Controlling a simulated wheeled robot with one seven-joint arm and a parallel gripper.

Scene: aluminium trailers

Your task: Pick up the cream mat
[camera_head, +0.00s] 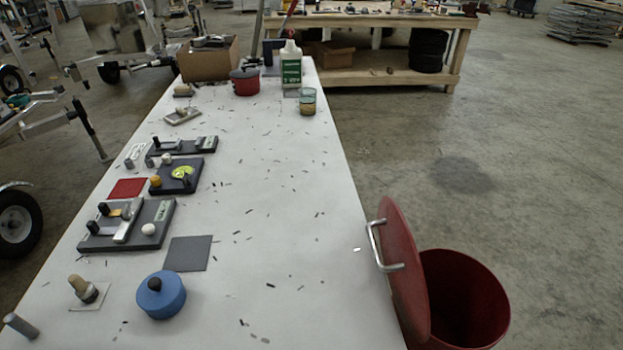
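No mat stands out clearly as cream. The palest mat-like piece is a thin off-white square (101,290) at the near left of the white table. A tan and dark knob-like object (84,289) stands on it and covers its middle. A grey mat (188,253) and a red mat (127,188) lie flat farther along the left side, both bare. A small pale plate (171,121) with a small object on it lies farther back. My gripper is not in view.
A blue lidded pot (161,296) stands just right of the off-white square. A grey cylinder (21,326) is at the near left corner. Dark boards (165,215) with fittings line the left side. A red bin (466,300) stands right of the table. The table's middle is mostly clear.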

